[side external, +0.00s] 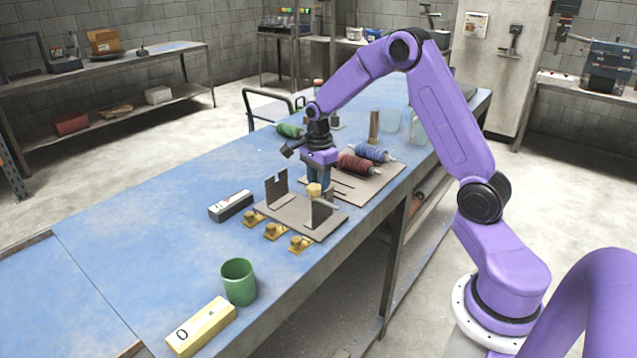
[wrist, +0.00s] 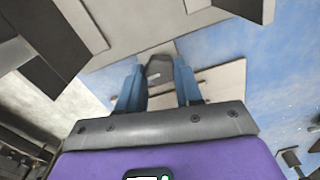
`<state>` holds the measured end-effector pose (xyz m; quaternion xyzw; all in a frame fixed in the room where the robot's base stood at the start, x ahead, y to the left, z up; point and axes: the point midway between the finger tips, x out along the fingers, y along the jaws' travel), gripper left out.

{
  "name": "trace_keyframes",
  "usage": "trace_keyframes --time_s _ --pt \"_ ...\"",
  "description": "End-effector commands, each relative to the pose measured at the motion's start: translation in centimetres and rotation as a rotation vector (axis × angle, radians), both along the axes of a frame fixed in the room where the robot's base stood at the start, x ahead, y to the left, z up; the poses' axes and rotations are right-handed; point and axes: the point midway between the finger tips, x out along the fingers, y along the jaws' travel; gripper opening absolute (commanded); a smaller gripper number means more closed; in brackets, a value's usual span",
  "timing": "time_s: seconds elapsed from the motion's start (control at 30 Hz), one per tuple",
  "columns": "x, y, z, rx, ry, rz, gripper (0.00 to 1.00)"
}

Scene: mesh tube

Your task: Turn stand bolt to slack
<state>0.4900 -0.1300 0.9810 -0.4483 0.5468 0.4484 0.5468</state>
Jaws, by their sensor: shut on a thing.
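A flat grey stand (side external: 290,215) lies on the blue bench, with a slotted upright plate at the left (side external: 276,189) and another at the right (side external: 320,213). My gripper (side external: 319,190) points down at the stand's back edge, between and behind the uprights. A pale yellow knob (side external: 314,190) shows right by the fingers. In the wrist view, my two blue fingers (wrist: 159,88) are shut on a dark grey piece (wrist: 158,68) with a small light mark. I cannot tell whether this piece is the stand bolt. The fingertips' contact is partly hidden in the side view.
Several brass clamps (side external: 275,231) line the stand's front edge. A black and white box (side external: 231,205) lies left of it. A green cup (side external: 239,281) and yellow block (side external: 201,326) stand nearer. Red (side external: 357,163) and blue spools (side external: 373,152) lie behind. The bench's left part is clear.

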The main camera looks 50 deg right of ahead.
Motion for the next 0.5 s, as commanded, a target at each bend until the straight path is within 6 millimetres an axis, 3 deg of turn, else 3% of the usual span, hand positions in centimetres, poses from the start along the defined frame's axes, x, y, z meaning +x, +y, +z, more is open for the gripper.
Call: trace_keyframes --time_s 0.5 --pt "0.0 0.02 0.07 0.0 0.0 0.422 0.04"
